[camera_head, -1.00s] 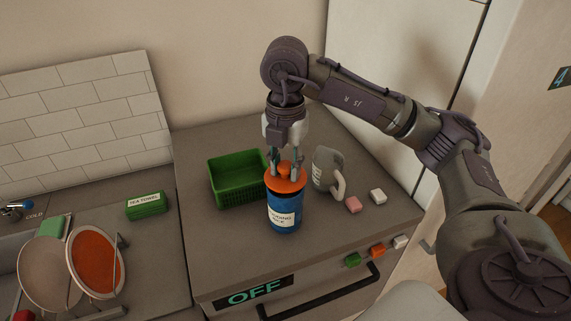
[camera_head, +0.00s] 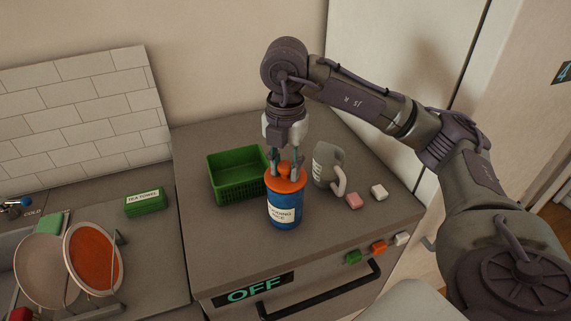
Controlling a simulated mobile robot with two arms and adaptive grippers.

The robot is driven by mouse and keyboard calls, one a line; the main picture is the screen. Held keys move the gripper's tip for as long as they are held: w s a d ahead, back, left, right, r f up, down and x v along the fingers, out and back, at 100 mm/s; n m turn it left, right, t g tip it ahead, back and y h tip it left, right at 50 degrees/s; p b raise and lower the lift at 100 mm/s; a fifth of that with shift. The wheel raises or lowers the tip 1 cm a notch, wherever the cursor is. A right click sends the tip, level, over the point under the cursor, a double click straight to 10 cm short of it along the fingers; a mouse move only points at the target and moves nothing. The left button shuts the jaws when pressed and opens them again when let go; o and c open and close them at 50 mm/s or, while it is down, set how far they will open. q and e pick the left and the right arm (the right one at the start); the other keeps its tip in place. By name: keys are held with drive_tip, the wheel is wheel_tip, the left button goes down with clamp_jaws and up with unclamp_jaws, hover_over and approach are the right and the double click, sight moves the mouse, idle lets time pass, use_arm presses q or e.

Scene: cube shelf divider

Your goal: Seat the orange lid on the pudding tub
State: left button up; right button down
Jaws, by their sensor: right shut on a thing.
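The orange lid (camera_head: 286,183) is on top of the blue pudding tub (camera_head: 284,213), which stands upright on the grey counter. The lid looks level and covers the tub's mouth; whether it is fully pressed down I cannot tell. My right gripper (camera_head: 287,170) comes straight down from above. Its fingers are shut on the lid's raised knob. The tub's white label faces the front. My left gripper is not in the view.
A green basket (camera_head: 226,194) stands close to the left of the tub. A grey jug (camera_head: 326,166) stands close to the right, with a pink block (camera_head: 353,201) and a white block (camera_head: 379,192) beyond. The counter in front is clear.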

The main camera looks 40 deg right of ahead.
sight(286, 165)
drive_tip(key=shift+f+b, duration=0.3)
drive_tip(key=shift+f, duration=0.15)
drive_tip(key=c, duration=1.2)
unclamp_jaws()
drive_tip(key=shift+o, duration=0.2)
drive_tip(key=o, duration=0.6)
drive_tip(key=shift+c, duration=0.2)
drive_tip(key=shift+r+p, duration=3.05)
drive_tip(key=shift+r, duration=1.05)
